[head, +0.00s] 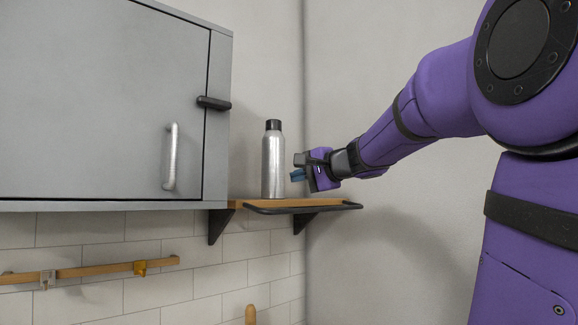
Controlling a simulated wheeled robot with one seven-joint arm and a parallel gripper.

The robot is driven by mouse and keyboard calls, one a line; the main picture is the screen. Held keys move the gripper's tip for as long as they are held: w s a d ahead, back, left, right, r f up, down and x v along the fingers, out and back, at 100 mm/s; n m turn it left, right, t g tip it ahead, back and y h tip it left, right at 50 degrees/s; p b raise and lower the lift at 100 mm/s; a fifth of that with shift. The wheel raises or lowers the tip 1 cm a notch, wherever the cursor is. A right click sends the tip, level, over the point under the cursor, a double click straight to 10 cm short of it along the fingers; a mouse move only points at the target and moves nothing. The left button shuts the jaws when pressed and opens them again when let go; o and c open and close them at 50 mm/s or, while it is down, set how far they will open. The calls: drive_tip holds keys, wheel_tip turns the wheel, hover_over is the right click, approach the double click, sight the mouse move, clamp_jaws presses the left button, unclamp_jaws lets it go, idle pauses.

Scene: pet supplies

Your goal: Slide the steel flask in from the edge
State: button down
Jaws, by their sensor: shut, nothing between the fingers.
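The steel flask (272,165), silver with a black cap, stands upright on a small wooden shelf (240,204). The shelf has a dark rail along its front and dark brackets below. My gripper (297,175) is shut and empty, just right of the flask at about its lower half. A small gap shows between the fingertips and the flask in the head view. How their depths compare is hard to tell.
A grey cabinet (95,95) with a metal handle (171,156) and a dark latch (214,103) is left of the flask. A wall meets the shelf's right side. A wooden rail (100,268) with small clips hangs on the tiles below.

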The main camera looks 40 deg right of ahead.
sight(281, 166)
drive_tip(key=d+r+m+t+h, duration=0.2)
drive_tip(key=d+r+m+h, duration=0.15)
drive_tip(key=d, duration=0.35)
drive_tip(key=shift+y, duration=0.45)
drive_tip(key=w, duration=1.3)
drive_tip(key=shift+d+r, duration=0.4)
drive_tip(key=w, duration=0.9)
drive_tip(key=shift+d, duration=0.3)
